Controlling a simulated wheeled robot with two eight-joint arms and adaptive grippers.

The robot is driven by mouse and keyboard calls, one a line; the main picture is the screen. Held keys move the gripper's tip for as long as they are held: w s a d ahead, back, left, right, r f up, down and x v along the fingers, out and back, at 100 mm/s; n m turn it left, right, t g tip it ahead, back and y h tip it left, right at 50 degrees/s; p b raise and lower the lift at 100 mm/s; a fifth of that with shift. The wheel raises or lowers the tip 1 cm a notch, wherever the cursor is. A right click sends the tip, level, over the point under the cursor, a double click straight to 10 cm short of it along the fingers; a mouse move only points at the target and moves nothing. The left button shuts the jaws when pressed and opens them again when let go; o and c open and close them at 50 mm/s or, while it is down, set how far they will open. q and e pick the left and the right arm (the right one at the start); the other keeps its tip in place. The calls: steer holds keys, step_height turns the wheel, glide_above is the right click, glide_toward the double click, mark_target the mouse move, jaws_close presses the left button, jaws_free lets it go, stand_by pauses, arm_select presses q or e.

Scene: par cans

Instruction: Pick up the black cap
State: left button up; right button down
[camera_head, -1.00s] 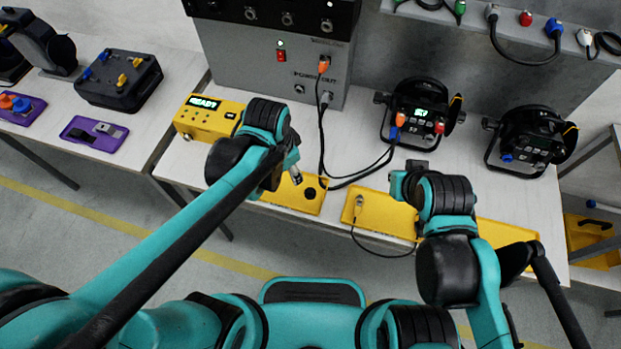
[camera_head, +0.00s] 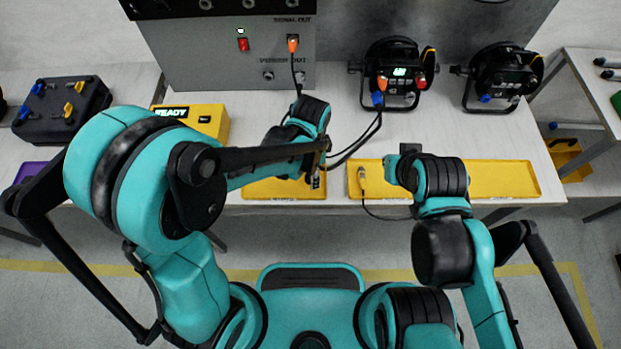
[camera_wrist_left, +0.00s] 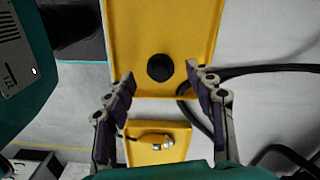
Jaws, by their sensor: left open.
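The black cap (camera_wrist_left: 160,67) is a small round dark piece lying on the left yellow tray (camera_wrist_left: 185,25) in the left wrist view. In the head view, I cannot make out the cap; my left gripper covers that part of the tray (camera_head: 262,188). My left gripper (camera_wrist_left: 160,78) is open, its fingers to either side of and slightly short of the cap, with nothing between them. It also shows in the head view (camera_head: 318,178), over the tray's right end. My right gripper (camera_head: 405,160) is at the right yellow tray (camera_head: 500,180); its fingers are not clear.
A metal connector (camera_head: 362,175) with a black cable is on the right tray's left end. Black cables run beside the left tray. The yellow READY box (camera_head: 205,118), grey power box (camera_head: 240,70) and two par cans (camera_head: 397,72) (camera_head: 503,72) stand behind.

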arm_select(q)
steer(key=shift+w+f, duration=0.1)
steer(key=shift+f, duration=0.8)
steer(key=shift+r, duration=0.1)
steer(key=shift+c, duration=0.6)
steer(key=c, duration=0.7)
steer(key=shift+c, duration=0.2)
steer(key=shift+r, duration=0.55)
steer(key=r+p, duration=0.1)
steer(key=r, duration=0.1)
steer(key=d+r+p, duration=0.1)
steer(key=r, duration=0.1)
steer(key=shift+p, duration=0.3)
steer(key=w+d+r+p, duration=0.2)
steer(key=d+r, duration=0.4)
steer(key=d, duration=0.4)
steer(key=shift+d+p, duration=0.2)
steer(key=shift+p, duration=0.2)
